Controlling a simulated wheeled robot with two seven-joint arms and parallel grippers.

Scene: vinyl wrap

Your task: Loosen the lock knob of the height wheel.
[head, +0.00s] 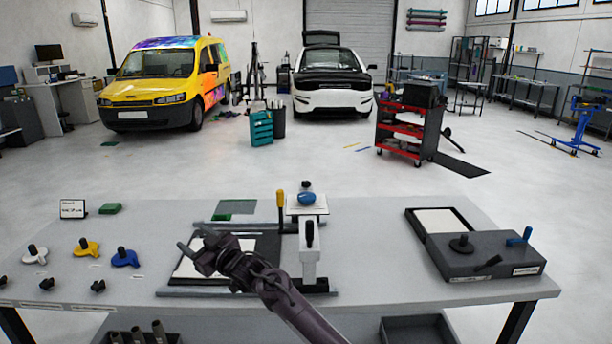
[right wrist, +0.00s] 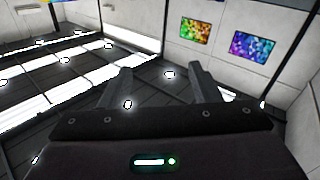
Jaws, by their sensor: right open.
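A white and black press-like fixture (head: 309,262) stands at the middle of the table. On its top are a blue rounded knob (head: 306,198) and a small black knob (head: 305,185). A yellow upright handle (head: 281,207) stands at its left, and a black grip (head: 309,235) is on its front. I cannot tell for sure which part is the height wheel or its lock knob. My right gripper (head: 191,239) is open and empty, left of the fixture above a dark plate with a white sheet (head: 188,268). Its fingers also show apart in the right wrist view (right wrist: 163,92). My left gripper is not in view.
White, yellow and blue knobbed pieces (head: 125,258) and small black knobs (head: 98,286) lie at the table's left. A dark box (head: 485,260) with a black knob and blue handle stands at the right. Bare table (head: 365,245) lies between fixture and box.

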